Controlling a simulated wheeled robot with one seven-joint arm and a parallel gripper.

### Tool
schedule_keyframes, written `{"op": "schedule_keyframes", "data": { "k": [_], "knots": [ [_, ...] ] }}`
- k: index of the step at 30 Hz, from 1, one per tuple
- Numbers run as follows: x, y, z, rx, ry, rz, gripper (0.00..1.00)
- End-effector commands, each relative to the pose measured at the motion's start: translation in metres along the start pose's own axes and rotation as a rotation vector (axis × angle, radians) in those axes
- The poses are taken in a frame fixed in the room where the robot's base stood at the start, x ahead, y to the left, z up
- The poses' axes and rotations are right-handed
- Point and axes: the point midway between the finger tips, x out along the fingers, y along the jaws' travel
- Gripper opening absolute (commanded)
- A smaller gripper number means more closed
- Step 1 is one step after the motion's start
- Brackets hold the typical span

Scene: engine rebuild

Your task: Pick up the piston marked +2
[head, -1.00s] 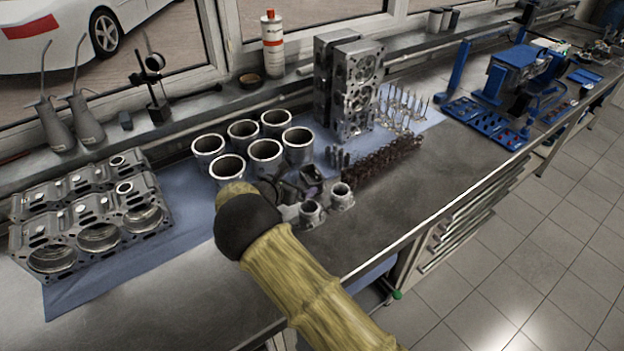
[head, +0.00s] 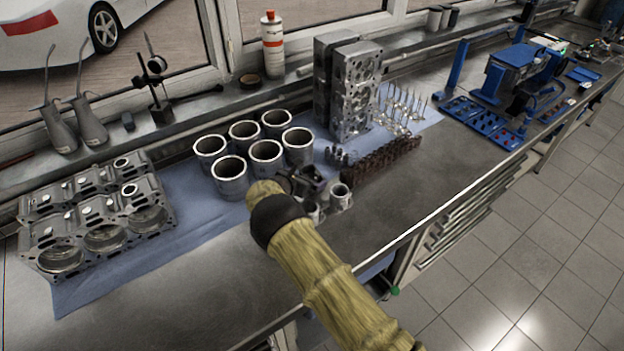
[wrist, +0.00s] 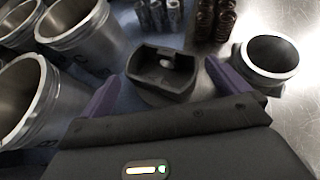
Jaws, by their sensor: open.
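In the wrist view a dark grey hollow part (wrist: 162,82), which looks like a piston lying open side up, sits between the fingers of my gripper (wrist: 165,76). The two purple fingers are open, one on each side of it, and I cannot tell whether either touches it. No +2 mark is readable on it. In the head view a dark part (head: 310,179) shows just past the end of my arm, and my wrist hides much of the area. A round grey metal ring-shaped part (wrist: 271,57) stands close beside the right finger, and also shows in the head view (head: 340,196).
Several cylinder liners (head: 229,176) stand close on the left, on a blue cloth. Small cylindrical parts (wrist: 158,16) and dark coils (head: 382,160) lie beyond. Cylinder heads (head: 352,92) stand behind, and an engine block (head: 95,215) is at the left.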

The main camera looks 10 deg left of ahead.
Motion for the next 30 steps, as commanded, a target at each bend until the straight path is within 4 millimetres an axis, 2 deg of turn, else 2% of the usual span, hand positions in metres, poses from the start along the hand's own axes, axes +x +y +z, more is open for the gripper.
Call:
{"op": "schedule_keyframes", "data": {
  "k": [3,6,22,27,30],
  "knots": [
    [0.013,-0.001,0.0,0.0,0.0,-0.001,1.0],
    [0.017,0.0,0.0,0.0,0.0,0.0,1.0],
    [0.018,0.0,-0.001,0.0,0.0,-0.001,1.0],
    [0.016,0.001,-0.002,-0.001,0.0,0.002,0.67],
    [0.016,0.002,0.0,0.0,-0.002,0.004,0.51]
  ]
}}
